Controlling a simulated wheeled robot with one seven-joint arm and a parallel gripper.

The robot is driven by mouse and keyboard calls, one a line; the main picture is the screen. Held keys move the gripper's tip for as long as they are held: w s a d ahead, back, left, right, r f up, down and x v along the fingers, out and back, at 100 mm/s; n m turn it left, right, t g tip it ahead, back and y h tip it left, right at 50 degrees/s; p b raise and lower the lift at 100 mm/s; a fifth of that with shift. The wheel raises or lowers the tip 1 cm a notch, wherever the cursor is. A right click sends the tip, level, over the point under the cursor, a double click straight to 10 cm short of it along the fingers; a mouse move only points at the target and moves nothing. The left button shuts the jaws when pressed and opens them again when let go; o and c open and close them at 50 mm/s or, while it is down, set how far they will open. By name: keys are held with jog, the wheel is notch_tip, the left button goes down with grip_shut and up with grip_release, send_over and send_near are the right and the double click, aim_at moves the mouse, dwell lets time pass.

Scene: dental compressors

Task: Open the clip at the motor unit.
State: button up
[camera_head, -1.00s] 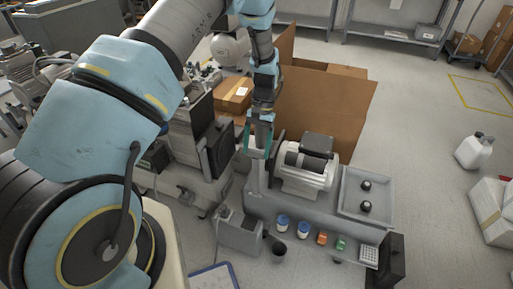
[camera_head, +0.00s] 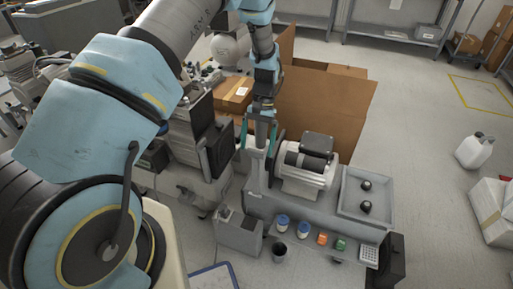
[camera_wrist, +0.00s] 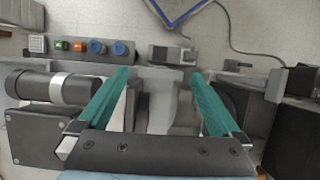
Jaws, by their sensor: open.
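The motor unit (camera_head: 305,167) is a light grey cylinder with a dark band and a black box on top. It stands on a grey bench unit, right of my gripper. In the wrist view the motor (camera_wrist: 68,88) lies left of the fingers. My gripper (camera_head: 258,137) points down with its teal fingers apart. In the wrist view the gripper (camera_wrist: 161,76) is open above a pale upright bracket (camera_wrist: 163,105), which shows between the fingers. I cannot tell whether the fingers touch anything. I cannot make out the clip for certain.
A grey tray (camera_head: 348,208) with black knobs is right of the motor. Jars with blue lids (camera_head: 282,221) and small orange and green items line the front. A cardboard box (camera_head: 325,105) stands behind. Dark machinery (camera_head: 215,150) is close on the left.

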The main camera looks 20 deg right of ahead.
jog(key=v, duration=0.9)
jog(key=shift+r+b, duration=0.3)
jog(key=shift+b, duration=0.1)
jog(key=w+a+r+n+t+h+p, duration=0.1)
jog(key=a+r+n+p, duration=0.1)
jog(key=a+r, duration=0.55)
jog(key=w+a+r+n+t+h+p, duration=0.15)
jog(key=a+r, duration=0.35)
jog(key=a, duration=0.5)
jog(key=s+a+r+n+t+p, duration=0.1)
jog(key=s+a+r+n+p, duration=0.1)
jog(key=s+a, duration=0.3)
jog(key=s+a+r+n+t+p, duration=0.1)
jog(key=s+a+r, duration=0.3)
jog(key=a, duration=0.6)
jog(key=shift+s+a+r+n+h+p, duration=0.25)
jog(key=shift+s+r+n+h+p, duration=0.1)
jog(key=shift+r+p, duration=0.45)
